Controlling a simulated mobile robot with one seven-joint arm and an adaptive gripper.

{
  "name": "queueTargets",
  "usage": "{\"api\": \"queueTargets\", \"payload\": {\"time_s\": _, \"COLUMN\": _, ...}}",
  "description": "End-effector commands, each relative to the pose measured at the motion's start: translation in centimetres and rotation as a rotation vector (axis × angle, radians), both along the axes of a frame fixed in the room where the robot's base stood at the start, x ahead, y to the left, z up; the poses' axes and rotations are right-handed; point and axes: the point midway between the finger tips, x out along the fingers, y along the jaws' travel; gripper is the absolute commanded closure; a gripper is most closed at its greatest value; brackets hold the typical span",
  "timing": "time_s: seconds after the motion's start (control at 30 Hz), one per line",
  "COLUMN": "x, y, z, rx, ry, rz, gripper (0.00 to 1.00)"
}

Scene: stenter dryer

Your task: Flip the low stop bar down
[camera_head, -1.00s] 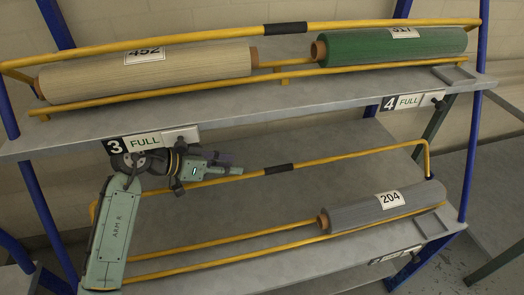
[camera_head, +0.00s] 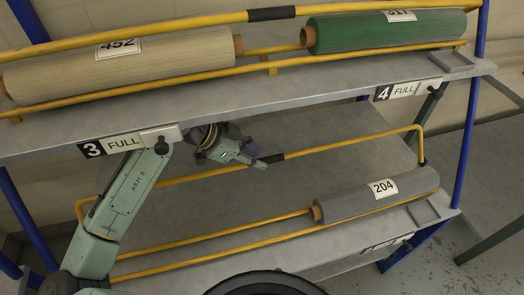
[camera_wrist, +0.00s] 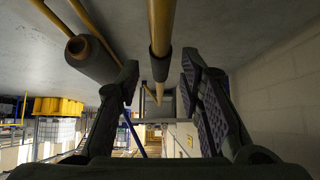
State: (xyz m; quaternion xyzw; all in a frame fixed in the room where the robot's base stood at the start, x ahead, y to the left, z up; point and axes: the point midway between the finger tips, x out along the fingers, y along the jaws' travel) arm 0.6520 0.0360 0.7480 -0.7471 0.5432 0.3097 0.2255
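The low stop bar (camera_head: 345,141) is a yellow bar above the lower shelf, bent down at its ends. It stands raised, farther back in the picture than the grey roll. Its black grip sleeve (camera_head: 270,159) is near its middle. My gripper (camera_head: 258,162) is at the left end of this sleeve, its fingers pointing right. In the wrist view the fingers are apart, and the yellow bar (camera_wrist: 161,20) with its dark sleeve (camera_wrist: 160,66) runs between them. I see no finger closed on it. Exact contact cannot be told.
The grey roll 204 (camera_head: 375,194) lies on yellow rails at the lower shelf's right; the shelf's left part is free of rolls. The upper shelf (camera_head: 300,97) is close above my arm, carrying a beige roll (camera_head: 120,70) and a green roll (camera_head: 385,31).

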Motion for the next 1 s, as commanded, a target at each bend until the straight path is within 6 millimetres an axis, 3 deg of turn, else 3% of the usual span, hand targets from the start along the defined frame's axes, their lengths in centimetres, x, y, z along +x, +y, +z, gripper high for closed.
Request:
{"api": "queueTargets", "payload": {"time_s": 0.1, "x": 0.4, "y": -1.3, "z": 0.0, "rx": 0.001, "ry": 0.002, "rz": -0.001, "gripper": 0.66}}
{"api": "queueTargets", "payload": {"time_s": 0.53, "x": 0.5, "y": -1.8, "z": -0.9, "rx": 0.000, "ry": 0.000, "rz": 0.001, "gripper": 0.66}}
{"api": "queueTargets", "payload": {"time_s": 1.0, "x": 0.5, "y": -1.8, "z": -0.9, "rx": -0.001, "ry": 0.000, "rz": 0.001, "gripper": 0.97}}
